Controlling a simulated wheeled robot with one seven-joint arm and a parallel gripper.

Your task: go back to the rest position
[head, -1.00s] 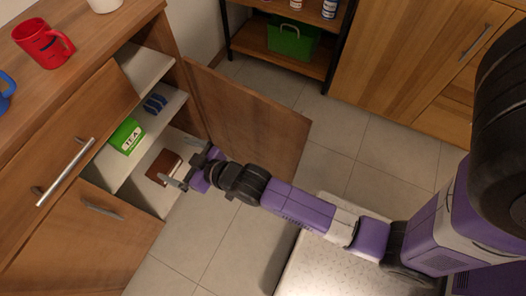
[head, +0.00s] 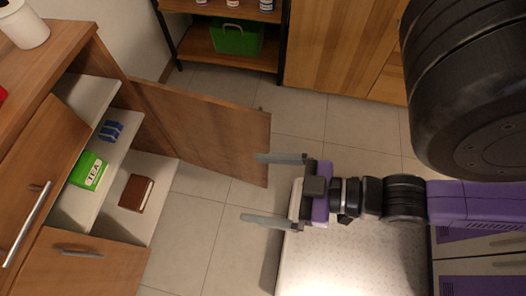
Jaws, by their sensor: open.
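My gripper (head: 276,189) is open and empty in the head view. Its two grey fingers point left, spread well apart. It is in the open over the floor and the edge of my base, to the right of the cabinet. The open cabinet door (head: 205,130) is up and left of it, and the upper finger overlaps the door's right end in the picture. My purple and black arm runs to the right from the gripper.
The open cabinet (head: 160,180) at left has shelves with a green tea box (head: 88,170), a blue item (head: 111,131) and a brown book-like box (head: 136,192). A white cup (head: 22,24) stands on the counter. A rack with a green bin (head: 237,38) is behind. Floor between is clear.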

